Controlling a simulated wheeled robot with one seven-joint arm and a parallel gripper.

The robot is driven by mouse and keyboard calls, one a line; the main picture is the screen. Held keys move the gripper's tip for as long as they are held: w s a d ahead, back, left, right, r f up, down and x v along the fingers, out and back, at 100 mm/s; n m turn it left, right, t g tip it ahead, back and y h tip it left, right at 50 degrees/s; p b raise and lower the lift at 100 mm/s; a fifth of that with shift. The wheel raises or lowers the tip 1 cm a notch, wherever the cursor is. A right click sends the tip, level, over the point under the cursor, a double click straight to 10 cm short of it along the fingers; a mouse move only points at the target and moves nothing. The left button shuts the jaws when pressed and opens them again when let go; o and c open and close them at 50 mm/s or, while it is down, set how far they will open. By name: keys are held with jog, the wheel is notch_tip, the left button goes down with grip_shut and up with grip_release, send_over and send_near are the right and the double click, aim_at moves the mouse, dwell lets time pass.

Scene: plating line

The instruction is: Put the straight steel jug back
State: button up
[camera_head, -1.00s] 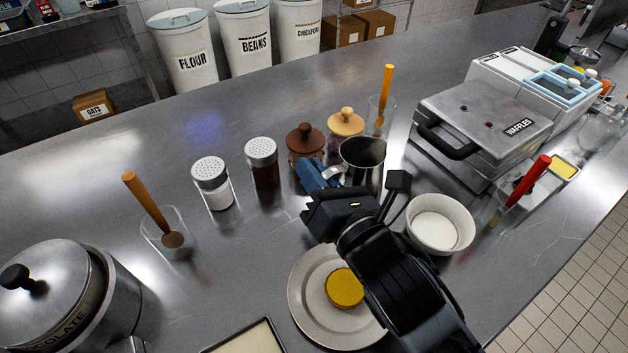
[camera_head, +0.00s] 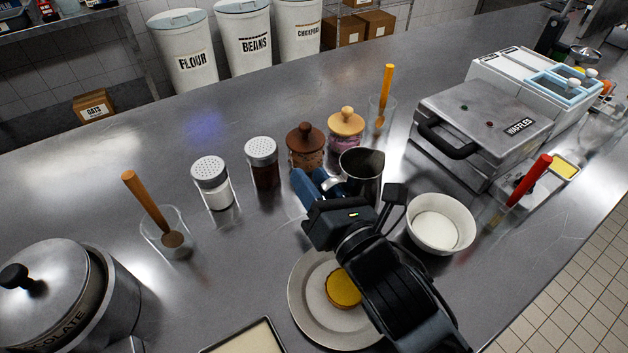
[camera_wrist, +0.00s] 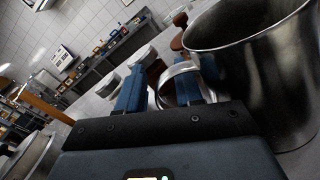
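The straight steel jug (camera_head: 368,177) stands upright on the steel counter, behind the white bowl and in front of the jars. In the wrist view the jug (camera_wrist: 265,75) fills the right side, with its handle loop (camera_wrist: 180,84) pointing towards my gripper. My gripper (camera_head: 312,181) is at the jug's left, at handle height. In the wrist view its two blue fingers (camera_wrist: 170,92) stand apart with the handle between them. The right finger is close to the handle and the jug wall; whether it touches cannot be told. The jug's base is partly hidden by my arm.
Two lidded jars, brown (camera_head: 305,148) and tan (camera_head: 346,130), stand close behind the jug. Shakers (camera_head: 212,184) are to the left. A white bowl (camera_head: 440,224) is at the right, the waffle iron (camera_head: 490,125) beyond. A plate (camera_head: 305,310) with a yellow-topped round lies below my arm.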

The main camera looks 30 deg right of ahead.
jog(key=shift+r, duration=0.2)
jog(key=s, duration=0.3)
jog(key=s+b, duration=0.1)
jog(key=s, duration=0.3)
jog(key=s+b, duration=0.1)
jog(key=s, duration=0.3)
jog(key=shift+a+f, duration=0.15)
jog(key=shift+a, duration=0.1)
jog(key=shift+s, duration=0.5)
